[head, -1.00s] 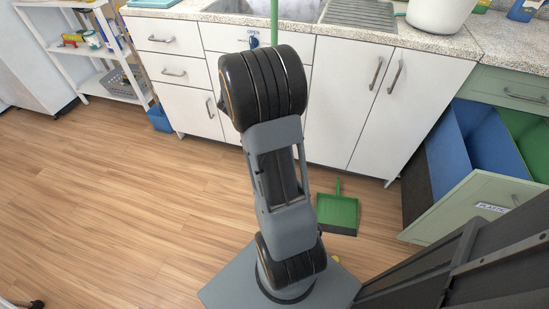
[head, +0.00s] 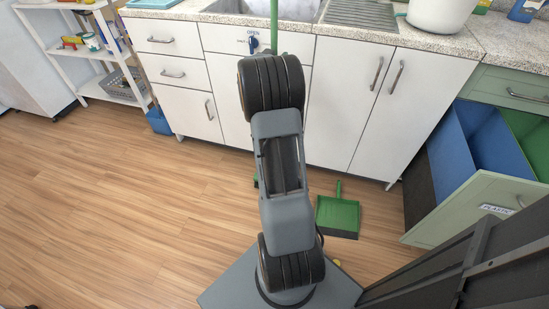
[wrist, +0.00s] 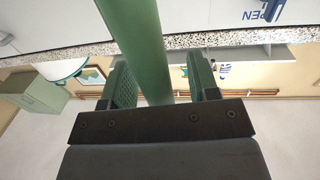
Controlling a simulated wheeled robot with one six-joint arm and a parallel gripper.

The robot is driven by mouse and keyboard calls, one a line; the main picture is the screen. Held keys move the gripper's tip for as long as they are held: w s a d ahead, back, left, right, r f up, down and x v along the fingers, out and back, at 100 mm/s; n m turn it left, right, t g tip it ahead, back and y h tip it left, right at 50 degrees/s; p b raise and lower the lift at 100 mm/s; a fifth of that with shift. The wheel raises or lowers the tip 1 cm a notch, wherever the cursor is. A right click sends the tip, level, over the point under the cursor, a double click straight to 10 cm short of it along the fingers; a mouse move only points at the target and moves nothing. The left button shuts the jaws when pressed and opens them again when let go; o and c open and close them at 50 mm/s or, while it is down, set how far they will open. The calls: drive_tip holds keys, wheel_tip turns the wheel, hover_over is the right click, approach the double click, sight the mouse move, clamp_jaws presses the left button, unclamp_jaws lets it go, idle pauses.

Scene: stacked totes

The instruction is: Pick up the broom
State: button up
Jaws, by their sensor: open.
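The broom's green handle (head: 274,27) rises behind the top of my arm in front of the sink in the head view. My arm hides most of its lower length. A small green bit shows left of my arm near the floor; I cannot tell whether it is the broom's head. In the wrist view the handle (wrist: 143,50) runs down between the two green fingers of my gripper (wrist: 160,80). The fingers are apart, with a gap showing on the right of the handle. My gripper is hidden behind my arm in the head view.
White cabinets (head: 360,110) and the speckled counter (head: 420,42) stand ahead. A green dustpan (head: 338,215) lies on the floor right of my arm. An open bin drawer (head: 465,213) juts out at right. A white shelf (head: 92,55) stands at far left. The left floor is clear.

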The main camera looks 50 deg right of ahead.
drive_tip(key=shift+d, duration=0.15)
drive_tip(key=shift+c, duration=0.5)
drive_tip(key=c, duration=0.9)
drive_tip(key=shift+r, duration=0.1)
clamp_jaws()
